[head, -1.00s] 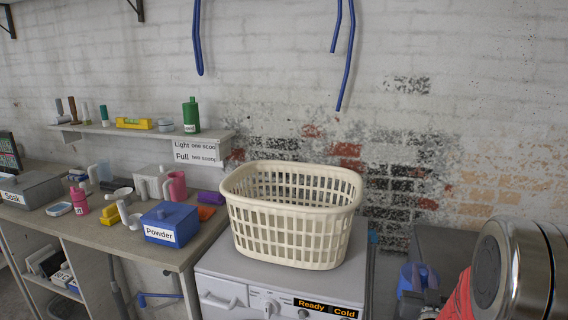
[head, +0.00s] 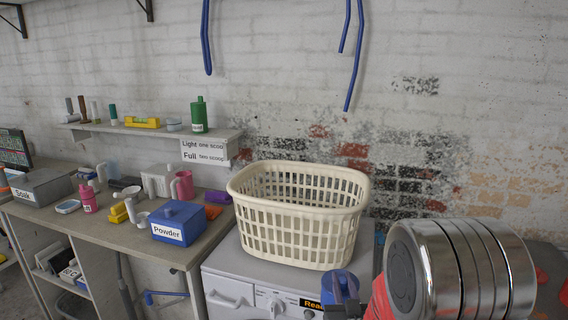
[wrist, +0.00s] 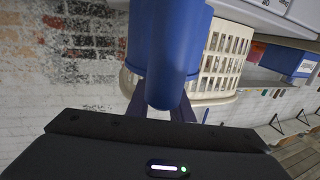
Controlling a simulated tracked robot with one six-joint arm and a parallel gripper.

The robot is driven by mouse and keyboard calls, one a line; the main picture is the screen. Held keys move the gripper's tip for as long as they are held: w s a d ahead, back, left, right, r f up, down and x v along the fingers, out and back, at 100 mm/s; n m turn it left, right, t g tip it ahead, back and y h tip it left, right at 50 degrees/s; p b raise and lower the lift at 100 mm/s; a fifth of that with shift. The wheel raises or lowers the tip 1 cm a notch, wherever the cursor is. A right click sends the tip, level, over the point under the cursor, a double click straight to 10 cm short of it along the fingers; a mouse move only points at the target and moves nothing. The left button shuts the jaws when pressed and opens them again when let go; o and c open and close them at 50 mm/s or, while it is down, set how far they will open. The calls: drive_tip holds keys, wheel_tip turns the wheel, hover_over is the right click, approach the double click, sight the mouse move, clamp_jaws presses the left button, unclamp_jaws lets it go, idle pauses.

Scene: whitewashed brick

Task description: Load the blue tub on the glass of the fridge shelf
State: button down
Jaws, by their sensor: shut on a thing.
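The blue tub (wrist: 180,35) fills the upper middle of the wrist view, close to the camera. My gripper (wrist: 172,108) is shut on it; dark finger parts show on both sides of its narrow blue lower part. No fridge or glass shelf is in view.
A cream laundry basket (head: 300,222) stands on a white washing machine (head: 232,268). To the left, a bench (head: 110,228) carries a blue Powder box (head: 178,222), a grey Soak box (head: 42,187) and cups. A wall shelf (head: 150,131) holds bottles. Blue pipes (head: 355,60) hang on the brick wall.

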drive_tip(key=shift+r, duration=0.1)
drive_tip(key=shift+w+r+h, duration=0.25)
drive_tip(key=shift+r+h, duration=0.05)
drive_tip(key=shift+r, duration=0.15)
wheel_tip(320, 180, up, 9)
drive_tip(key=w+m+h, duration=0.2)
drive_tip(key=m+h, duration=0.1)
drive_tip(key=h, duration=0.1)
drive_tip(key=shift+g+h, duration=0.3)
drive_tip(key=shift+g, duration=0.1)
drive_tip(key=shift+s, duration=0.1)
